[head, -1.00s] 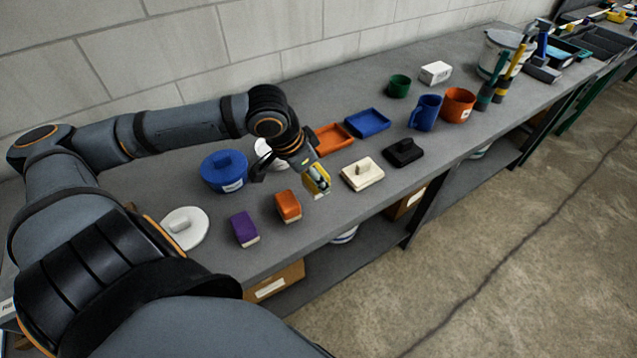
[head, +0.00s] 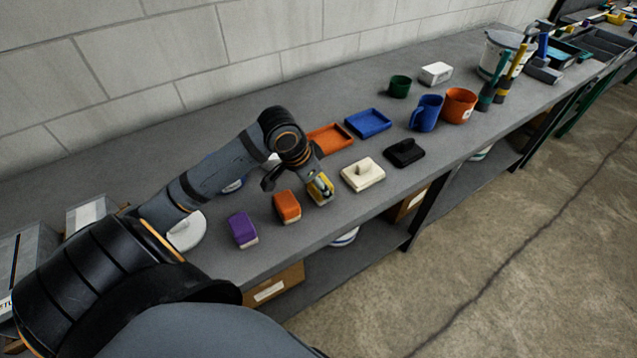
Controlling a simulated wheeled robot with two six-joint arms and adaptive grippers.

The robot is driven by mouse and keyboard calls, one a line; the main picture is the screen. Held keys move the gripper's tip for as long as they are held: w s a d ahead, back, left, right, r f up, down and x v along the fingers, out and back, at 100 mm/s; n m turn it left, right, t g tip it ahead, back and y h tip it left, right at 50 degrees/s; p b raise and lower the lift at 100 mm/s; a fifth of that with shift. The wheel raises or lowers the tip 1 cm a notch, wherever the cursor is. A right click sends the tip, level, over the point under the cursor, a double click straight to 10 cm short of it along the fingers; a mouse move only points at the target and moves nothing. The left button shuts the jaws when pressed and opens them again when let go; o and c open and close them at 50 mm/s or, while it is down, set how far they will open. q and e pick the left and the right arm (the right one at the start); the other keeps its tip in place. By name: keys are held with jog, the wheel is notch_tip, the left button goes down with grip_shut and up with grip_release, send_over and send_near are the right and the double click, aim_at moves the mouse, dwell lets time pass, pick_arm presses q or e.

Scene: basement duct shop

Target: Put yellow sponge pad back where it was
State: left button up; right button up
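The yellow sponge pad (head: 320,200) is a small block with a pale base, in the head view between the orange block pad and the cream float. My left gripper (head: 321,184) is above it with its fingers shut around its upper part. The pad is at or just above the bench top; I cannot tell whether it touches. The orange pad (head: 287,206) is close on its left, and the purple pad (head: 242,229) is further left. My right gripper is not in view.
A cream float (head: 363,175) and a black float (head: 404,153) stand to the right. Orange (head: 331,138) and blue (head: 368,123) trays lie behind. My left arm partly hides a white round lid (head: 187,233) and a blue thing. The bench's front edge is close.

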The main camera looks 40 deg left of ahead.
pick_arm(q)
jog(key=o, duration=1)
jog(key=shift+f, duration=0.1)
jog(key=shift+s+a+r, duration=0.1)
jog(key=shift+a+r, duration=0.05)
jog(key=shift+r, duration=0.3)
jog(key=p+v, duration=1.1)
jog(key=p, duration=0.5)
jog(key=shift+s+p, duration=0.2)
jog(key=shift+p, duration=0.2)
jog(key=shift+r, duration=0.1)
